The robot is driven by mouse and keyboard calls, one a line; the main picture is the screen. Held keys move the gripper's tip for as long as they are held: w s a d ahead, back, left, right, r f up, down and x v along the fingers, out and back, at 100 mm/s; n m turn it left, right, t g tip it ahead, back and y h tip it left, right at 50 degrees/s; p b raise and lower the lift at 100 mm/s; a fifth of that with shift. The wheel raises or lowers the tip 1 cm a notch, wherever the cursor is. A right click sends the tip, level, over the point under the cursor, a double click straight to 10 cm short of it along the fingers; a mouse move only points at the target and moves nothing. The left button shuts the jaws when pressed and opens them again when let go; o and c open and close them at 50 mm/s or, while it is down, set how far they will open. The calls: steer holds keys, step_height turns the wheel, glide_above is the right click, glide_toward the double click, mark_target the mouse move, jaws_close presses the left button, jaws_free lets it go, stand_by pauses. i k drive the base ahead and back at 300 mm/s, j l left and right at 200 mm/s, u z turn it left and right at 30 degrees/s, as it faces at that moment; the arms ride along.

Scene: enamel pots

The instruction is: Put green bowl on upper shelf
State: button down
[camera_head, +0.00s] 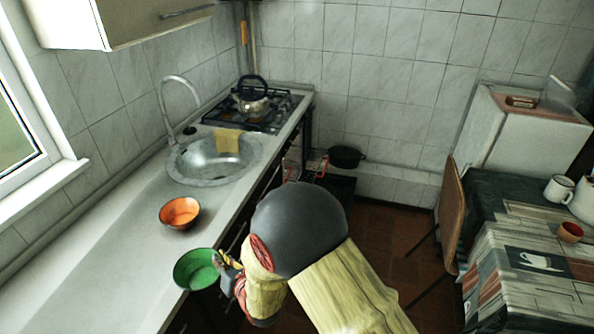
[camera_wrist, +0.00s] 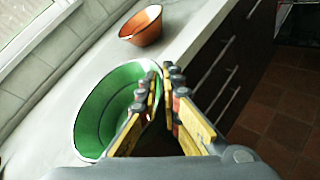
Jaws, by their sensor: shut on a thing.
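The green bowl (camera_head: 197,269) is at the front edge of the white counter in the head view, its open side up. In the wrist view the green bowl (camera_wrist: 112,108) fills the left middle. My gripper (camera_head: 228,262) is shut on the right side of its rim; in the wrist view the fingertips (camera_wrist: 163,80) pinch that rim. I cannot tell whether the bowl touches the counter. A wall cabinet (camera_head: 110,22) hangs at the upper left, its door closed; no open shelf shows in it.
An orange bowl (camera_head: 180,213) stands on the counter (camera_head: 100,265) behind the green one. The sink (camera_head: 214,158) with its tap and the stove with a kettle (camera_head: 251,98) lie farther back. A chair (camera_head: 450,215) and a table (camera_head: 500,210) with mugs stand right.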

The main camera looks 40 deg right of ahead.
mark_target(295, 161)
steer(key=k+z, duration=0.2)
steer(key=z, duration=1.1)
steer(key=i+z, duration=0.2)
steer(key=i, duration=0.25)
steer(key=i+j+z, duration=0.1)
steer(key=i+z, duration=0.15)
steer(key=i, duration=0.2)
steer(key=i+j+z, duration=0.2)
steer(key=i, duration=0.2)
steer(key=i+j, duration=0.1)
steer(key=i, duration=0.8)
steer(key=i+j, duration=0.15)
steer(key=i, duration=0.75)
steer(key=i+u, duration=0.15)
steer(key=u, duration=0.2)
steer(key=i+u, duration=0.1)
steer(key=u, duration=0.3)
steer(key=i+l+u, duration=0.1)
steer(key=u, duration=0.75)
